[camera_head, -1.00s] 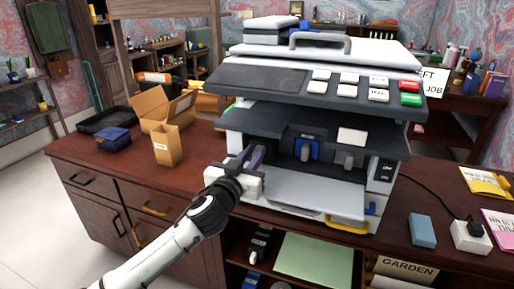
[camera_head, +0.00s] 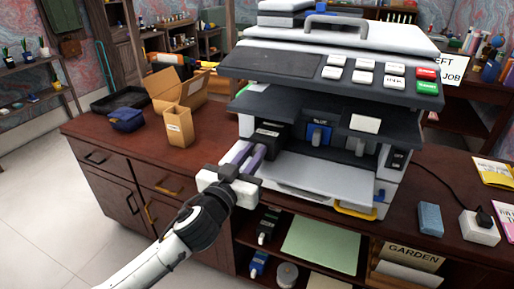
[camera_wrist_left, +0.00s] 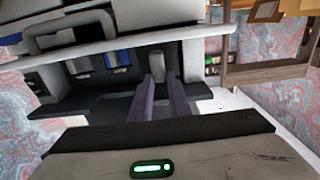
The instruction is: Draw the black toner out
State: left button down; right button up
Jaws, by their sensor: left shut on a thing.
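The black toner (camera_head: 269,137) is in the left slot of the open printer (camera_head: 310,80) in the head view. Its dark body stands out further forward than the blue toner (camera_head: 319,134) to its right. My left gripper (camera_head: 250,155) is shut on the black toner, its purple fingers at the toner's front. In the left wrist view the fingers (camera_wrist_left: 160,95) close around a grey handle (camera_wrist_left: 157,66); the blue toner (camera_wrist_left: 117,58) is to their left. The toner's rear is hidden inside the printer. My right gripper is out of view.
The printer's pale front tray (camera_head: 320,178) lies folded down just right of my left gripper. An open cardboard box (camera_head: 180,125) and a dark tray (camera_head: 120,98) stand on the desk at left. A shelf below holds other cartridges (camera_head: 268,225).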

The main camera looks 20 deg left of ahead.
pick_arm(q)
jog(key=s+b, duration=0.1)
jog(key=s, duration=1.6)
jog(key=shift+a+b, duration=0.3)
jog(key=shift+b, duration=0.1)
jog(key=shift+s+r, duration=0.1)
jog(key=shift+r, duration=0.1)
